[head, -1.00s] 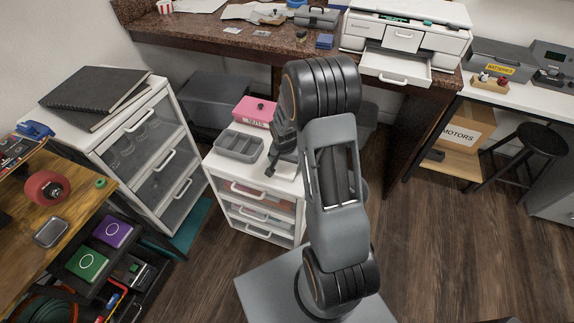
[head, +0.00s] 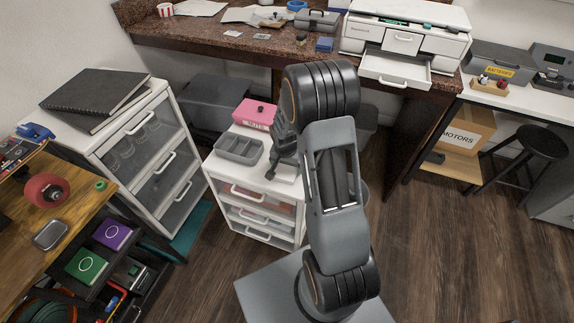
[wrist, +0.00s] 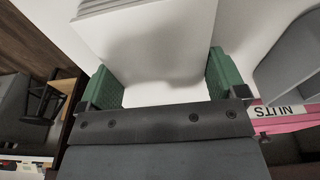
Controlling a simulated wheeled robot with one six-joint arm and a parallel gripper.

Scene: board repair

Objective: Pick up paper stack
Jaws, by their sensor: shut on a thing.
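The paper stack (wrist: 150,38) is white with several layered sheet edges, and it fills the gap between the green finger pads in the wrist view. My gripper (wrist: 164,80) is shut on it, with one pad against each side. In the head view my gripper (head: 271,170) is low over the top of the small white drawer cabinet (head: 224,172). My arm hides much of the stack there, and I cannot tell whether it is clear of the cabinet top.
A grey divided tray (head: 239,150) sits left of my gripper on the cabinet. A pink NUTS box (head: 255,113) stands behind it. A larger drawer unit (head: 150,150) with black notebooks (head: 97,90) is at left. The granite counter (head: 215,38) with a printer (head: 405,35) is behind.

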